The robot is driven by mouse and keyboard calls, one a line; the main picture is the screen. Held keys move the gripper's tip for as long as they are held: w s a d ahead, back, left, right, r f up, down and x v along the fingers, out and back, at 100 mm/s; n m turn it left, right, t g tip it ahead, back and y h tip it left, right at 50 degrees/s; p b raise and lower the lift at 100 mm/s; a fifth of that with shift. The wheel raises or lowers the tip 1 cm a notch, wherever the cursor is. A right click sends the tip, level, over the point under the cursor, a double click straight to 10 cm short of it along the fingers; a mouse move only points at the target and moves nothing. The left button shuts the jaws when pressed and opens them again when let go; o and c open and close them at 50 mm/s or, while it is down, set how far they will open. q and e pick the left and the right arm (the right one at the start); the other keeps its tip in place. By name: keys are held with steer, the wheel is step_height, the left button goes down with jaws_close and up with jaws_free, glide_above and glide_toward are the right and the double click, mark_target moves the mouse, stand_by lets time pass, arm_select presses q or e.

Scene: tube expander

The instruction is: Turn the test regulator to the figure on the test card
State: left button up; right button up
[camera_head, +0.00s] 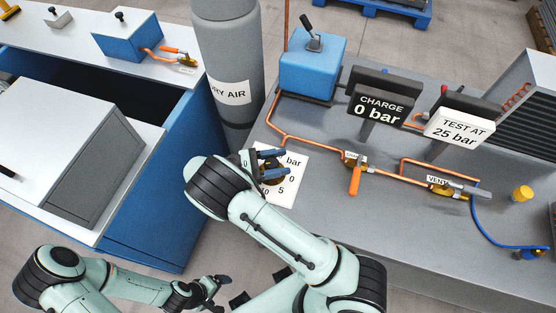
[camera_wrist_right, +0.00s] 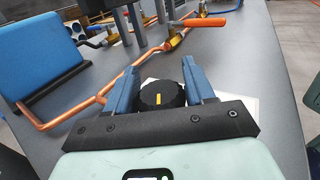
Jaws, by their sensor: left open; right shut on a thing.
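The test regulator is a round black knob with a yellow mark (camera_wrist_right: 161,100), standing over a white scale plate (camera_head: 287,194). My right gripper (camera_head: 272,164) is shut on the knob; its blue fingers lie on either side of it in the right wrist view (camera_wrist_right: 160,82). The yellow mark points roughly away from the wrist camera. The test card (camera_head: 459,129) reads "TEST AT 25 bar". The charge display (camera_head: 380,107) reads "0 bar". My left gripper (camera_head: 221,292) is open and empty at the lower left.
A blue box with a black lever (camera_head: 311,66) stands behind the regulator. Copper pipes run to an orange-handled valve (camera_head: 354,178) and a vent valve (camera_head: 450,188) on the right. A grey dry air cylinder (camera_head: 226,60) stands between the bench (camera_head: 420,240) and a blue cabinet.

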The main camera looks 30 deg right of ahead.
steer(key=shift+r, duration=0.1)
steer(key=o, duration=1)
steer(key=shift+c, duration=0.2)
steer(key=v, duration=1.1)
steer(key=shift+a, duration=0.1)
steer(key=shift+w+a+r+p, duration=0.15)
steer(key=shift+a+r+p, duration=0.05)
steer(key=shift+a+p, duration=0.25)
steer(key=shift+w+a, duration=0.1)
steer(key=shift+a, duration=0.15)
steer(key=shift+w+a+f+p, duration=0.15)
steer(key=shift+w+a+p, duration=0.1)
steer(key=shift+a+p, duration=0.15)
arm_select(q)
steer(key=shift+w+r, duration=1.05)
steer(key=shift+r, duration=0.1)
